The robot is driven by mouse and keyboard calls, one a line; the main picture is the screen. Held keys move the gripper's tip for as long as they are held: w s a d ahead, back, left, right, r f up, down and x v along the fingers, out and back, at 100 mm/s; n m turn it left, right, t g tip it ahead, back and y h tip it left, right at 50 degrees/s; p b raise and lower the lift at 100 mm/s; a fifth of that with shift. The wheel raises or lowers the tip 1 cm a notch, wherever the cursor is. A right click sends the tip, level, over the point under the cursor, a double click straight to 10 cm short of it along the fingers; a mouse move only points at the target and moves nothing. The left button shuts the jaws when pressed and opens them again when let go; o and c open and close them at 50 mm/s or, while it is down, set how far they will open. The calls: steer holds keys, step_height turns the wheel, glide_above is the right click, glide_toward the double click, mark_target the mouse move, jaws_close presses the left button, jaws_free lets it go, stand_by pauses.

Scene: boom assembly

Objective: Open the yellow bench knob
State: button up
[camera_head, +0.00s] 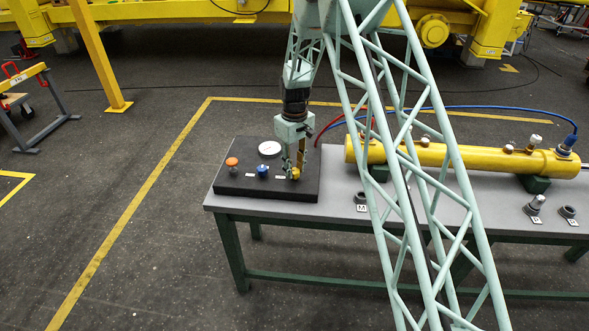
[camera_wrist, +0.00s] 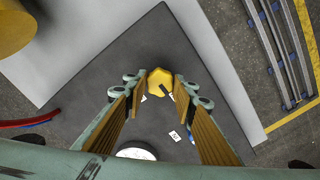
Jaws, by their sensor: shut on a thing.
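The yellow bench knob (camera_wrist: 159,81) stands on the black panel (camera_head: 240,186) at the left end of the bench. It also shows in the head view (camera_head: 295,173). A dark pointer mark is on its top. My gripper (camera_wrist: 158,84) points down over the panel, with its fingertips on either side of the knob, shut on it. In the head view my gripper (camera_head: 295,168) partly covers the knob. An orange knob (camera_head: 231,163) and a blue knob (camera_head: 263,170) are to its left on the same panel.
A white round gauge (camera_head: 269,148) sits on the panel behind the knobs. A yellow cylinder (camera_head: 450,159) with red and blue hoses lies on the bench (camera_head: 335,203) to the right. Small fittings stand at the bench's right front.

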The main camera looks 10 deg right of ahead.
mark_target(294, 171)
steer(key=o, duration=0.9)
steer(key=shift+r, duration=0.1)
steer(key=shift+r, duration=5.95)
steer(key=shift+r, duration=0.1)
